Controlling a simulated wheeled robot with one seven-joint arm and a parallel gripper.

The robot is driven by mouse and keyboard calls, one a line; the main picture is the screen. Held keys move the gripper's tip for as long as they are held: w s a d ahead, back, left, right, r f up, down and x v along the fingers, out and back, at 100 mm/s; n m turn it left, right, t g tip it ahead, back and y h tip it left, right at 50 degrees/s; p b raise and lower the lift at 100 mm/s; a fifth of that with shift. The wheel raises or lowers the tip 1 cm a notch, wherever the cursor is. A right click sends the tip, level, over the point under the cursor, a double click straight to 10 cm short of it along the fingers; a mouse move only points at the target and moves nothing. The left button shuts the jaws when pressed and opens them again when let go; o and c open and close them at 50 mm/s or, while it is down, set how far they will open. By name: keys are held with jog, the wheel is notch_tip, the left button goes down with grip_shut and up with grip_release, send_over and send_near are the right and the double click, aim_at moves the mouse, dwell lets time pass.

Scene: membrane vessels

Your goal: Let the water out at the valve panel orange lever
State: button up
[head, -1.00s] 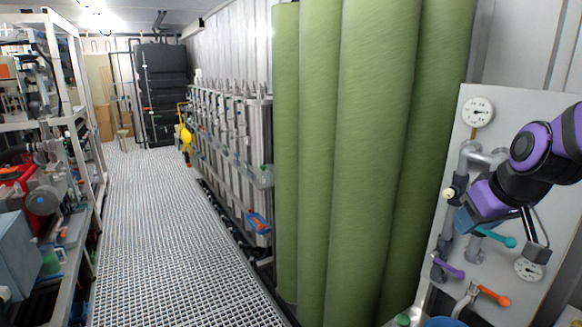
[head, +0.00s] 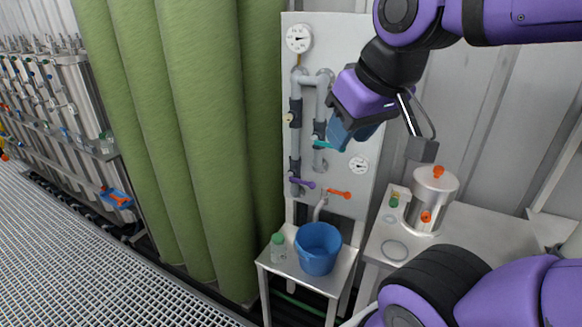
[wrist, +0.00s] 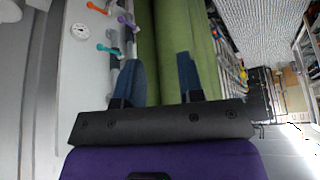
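The valve panel (head: 350,60) is a pale upright board with grey pipes and two round gauges. Its orange lever (head: 340,193) sits low on the panel, pointing right, above a spout and a blue bucket (head: 318,248). A purple lever (head: 302,183) is just left of it and a teal lever (head: 322,144) is higher up. The orange lever also shows in the wrist view (wrist: 97,8), at the top. My gripper (head: 345,138) is in front of the panel, above the orange lever and apart from it. In the wrist view its blue fingers (wrist: 160,80) are spread, with nothing between them.
The bucket stands on a small metal stand (head: 345,268) beside a green-capped bottle (head: 279,247). A steel pot (head: 433,200) with orange knobs stands on a bench at right. Green rolls (head: 200,130) stand left of the panel. The grated floor (head: 80,240) is clear.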

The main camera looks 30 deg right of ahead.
jog(key=w+f+t, duration=0.1)
jog(key=w+f, duration=0.5)
jog(key=w, duration=0.5)
jog(key=w+f, duration=0.7)
jog(key=w, duration=0.5)
jog(key=w+d+f+h, duration=0.1)
jog(key=w+d+f, duration=0.1)
jog(key=f, duration=0.2)
jog(key=w+d+f+m+h, duration=0.1)
jog(key=w+d+f, duration=0.15)
jog(key=f, duration=0.25)
jog(key=w+d+f+h, duration=0.1)
jog(key=w+f, duration=0.1)
jog(key=f, duration=0.2)
jog(key=n+h, duration=0.3)
jog(key=h, duration=0.5)
send_near(338, 194)
jog(key=w+a+f, duration=0.2)
jog(key=w+a, duration=0.1)
jog(key=a, duration=0.1)
jog(key=s+d+f+n+t+h, duration=0.3)
jog(key=d+n+h, duration=0.1)
jog(key=d+h, duration=0.1)
jog(key=x, duration=1)
jog(key=shift+w+d, duration=0.15)
jog(key=shift+w, duration=0.15)
